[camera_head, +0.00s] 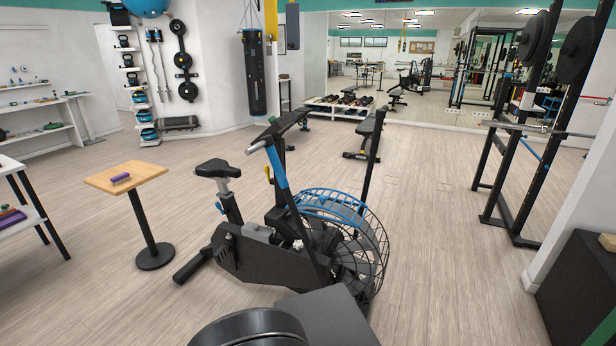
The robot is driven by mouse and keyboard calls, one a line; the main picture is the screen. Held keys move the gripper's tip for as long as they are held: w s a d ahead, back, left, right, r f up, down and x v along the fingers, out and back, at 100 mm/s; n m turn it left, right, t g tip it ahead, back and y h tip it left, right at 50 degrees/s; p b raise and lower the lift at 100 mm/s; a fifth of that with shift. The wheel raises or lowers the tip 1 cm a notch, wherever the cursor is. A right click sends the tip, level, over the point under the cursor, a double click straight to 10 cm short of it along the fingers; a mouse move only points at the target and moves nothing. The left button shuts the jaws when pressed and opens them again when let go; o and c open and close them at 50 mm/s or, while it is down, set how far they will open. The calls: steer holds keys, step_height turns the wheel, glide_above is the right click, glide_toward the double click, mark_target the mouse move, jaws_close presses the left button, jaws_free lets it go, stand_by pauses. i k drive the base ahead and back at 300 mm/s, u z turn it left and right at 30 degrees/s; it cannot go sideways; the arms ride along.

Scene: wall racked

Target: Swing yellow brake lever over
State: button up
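A black air bike (285,255) with a large caged fan wheel (350,240) and a blue band over it stands in the middle of the floor. A small yellow part (267,172), which looks like the brake lever, shows on the bike between the saddle (218,169) and the blue-and-grey handle arm (276,165). It is too small to tell its exact angle. My gripper is not in view. Dark rounded and boxy parts at the bottom edge look like my own body and hide some floor in front of the bike.
A small wooden-topped table (126,176) with a purple item stands left of the bike. A white shelf table (20,222) is at the left edge. A black rack (520,150) and dark box (580,290) stand right. Floor between bike and rack is clear.

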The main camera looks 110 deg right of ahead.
mark_target(267, 168)
steer(key=z, duration=3.45)
steer(key=i, duration=0.6)
steer(key=u, duration=0.65)
steer(key=i, duration=0.85)
steer(key=u, duration=0.45)
steer(key=i, duration=1)
steer(key=z, duration=0.3)
